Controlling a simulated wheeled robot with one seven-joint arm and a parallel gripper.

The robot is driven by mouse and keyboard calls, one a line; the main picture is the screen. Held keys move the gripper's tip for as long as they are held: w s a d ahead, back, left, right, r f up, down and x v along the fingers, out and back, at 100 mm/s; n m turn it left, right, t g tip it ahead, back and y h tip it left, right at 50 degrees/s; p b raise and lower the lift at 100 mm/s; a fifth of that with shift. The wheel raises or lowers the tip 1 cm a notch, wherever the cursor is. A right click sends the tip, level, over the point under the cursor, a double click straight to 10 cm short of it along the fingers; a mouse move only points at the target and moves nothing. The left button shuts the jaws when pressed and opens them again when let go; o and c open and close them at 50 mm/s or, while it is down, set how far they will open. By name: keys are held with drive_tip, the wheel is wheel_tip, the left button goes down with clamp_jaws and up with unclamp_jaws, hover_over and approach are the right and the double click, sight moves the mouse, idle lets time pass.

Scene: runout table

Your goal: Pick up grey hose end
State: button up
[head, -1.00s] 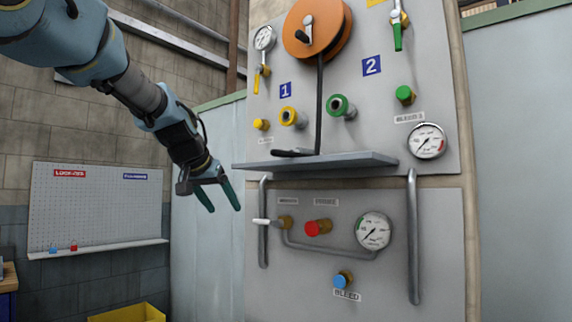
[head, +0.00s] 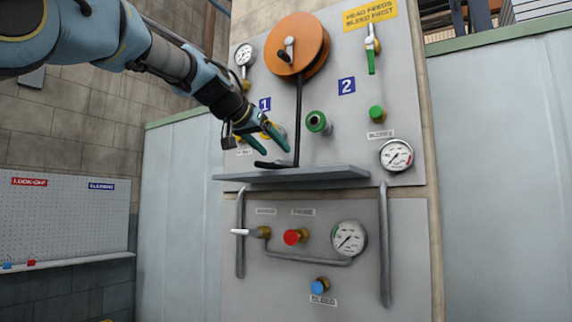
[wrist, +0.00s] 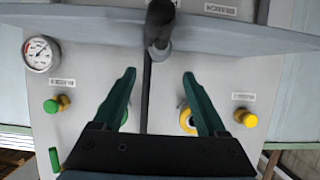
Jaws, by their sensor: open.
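The grey hose end (head: 272,165) lies on the narrow shelf (head: 335,174) below the orange reel (head: 297,45), with the dark hose (head: 298,120) running down to it. In the wrist view, the hose end (wrist: 160,28) shows at top centre, beyond the fingertips. My gripper (head: 277,151) is open, with two green fingers just above the shelf, close to the hose end in the head view. In the wrist view, my gripper (wrist: 159,73) has nothing between its fingers but the hose line and panel behind. The fingers partly cover the yellow port.
A green port (head: 318,122) and green knob (head: 377,114) stick out right of the hose. Gauges (head: 397,155) and a green-handled valve (head: 371,58) are on the panel. Below the shelf are pipe handles (head: 385,245) and a red knob (head: 293,237).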

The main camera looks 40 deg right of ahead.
sight(284, 162)
drive_tip(key=p+x, duration=0.1)
drive_tip(key=x, duration=0.2)
drive_tip(key=p+x, duration=0.2)
drive_tip(key=x, duration=0.1)
drive_tip(key=shift+s+f, duration=0.15)
drive_tip(key=shift+f, duration=0.35)
clamp_jaws()
idle(0.3)
